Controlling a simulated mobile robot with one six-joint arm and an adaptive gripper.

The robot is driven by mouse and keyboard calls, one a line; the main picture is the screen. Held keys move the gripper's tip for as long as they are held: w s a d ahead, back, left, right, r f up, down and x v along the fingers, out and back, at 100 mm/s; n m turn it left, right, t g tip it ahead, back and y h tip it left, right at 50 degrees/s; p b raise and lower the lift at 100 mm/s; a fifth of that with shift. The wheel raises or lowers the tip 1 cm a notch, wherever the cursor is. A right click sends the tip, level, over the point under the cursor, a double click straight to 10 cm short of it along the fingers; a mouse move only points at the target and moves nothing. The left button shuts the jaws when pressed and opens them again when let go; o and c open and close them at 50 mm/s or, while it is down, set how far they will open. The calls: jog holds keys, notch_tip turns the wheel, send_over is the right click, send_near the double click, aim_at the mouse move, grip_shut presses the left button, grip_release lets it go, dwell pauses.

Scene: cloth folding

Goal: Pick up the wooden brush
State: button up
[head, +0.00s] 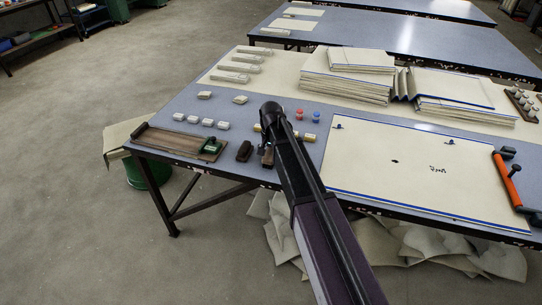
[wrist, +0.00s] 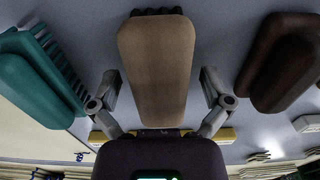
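The wooden brush (wrist: 158,65) has a light tan body and dark bristles at its top edge in the wrist view. In the head view, it partly shows as a brown piece (head: 267,158) at the near edge of the table, beneath the end of my arm. My gripper (wrist: 159,82) is open, with one finger on each side of the brush. A gap shows at the right finger; the left finger is close to the brush, and I cannot tell if it touches. My gripper is small and dark in the head view (head: 266,143).
In the wrist view, a teal brush (wrist: 35,75) lies close on the left and a dark brown brush (wrist: 282,60) on the right. The table (head: 185,110) also holds a wooden board (head: 170,143), small pale blocks (head: 207,122) and a large cream sheet (head: 395,180).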

aim_at(271, 151)
jog(key=c, duration=1.1)
jog(key=shift+r, duration=0.15)
notch_tip(271, 151, up, 3)
jog(key=p, duration=0.3)
jog(key=shift+r+p, duration=0.2)
jog(key=shift+p, duration=0.2)
jog(key=s+d, duration=0.1)
jog(key=s, duration=0.4)
jog(key=s+d+r, duration=0.1)
jog(key=s, duration=0.4)
jog(key=s+p, duration=0.1)
jog(key=s, duration=0.4)
jog(key=shift+s+d+r, duration=0.15)
jog(key=shift+s+d, duration=0.25)
jog(key=o, duration=0.5)
jog(key=shift+c, duration=1.4)
jog(key=shift+d, duration=0.1)
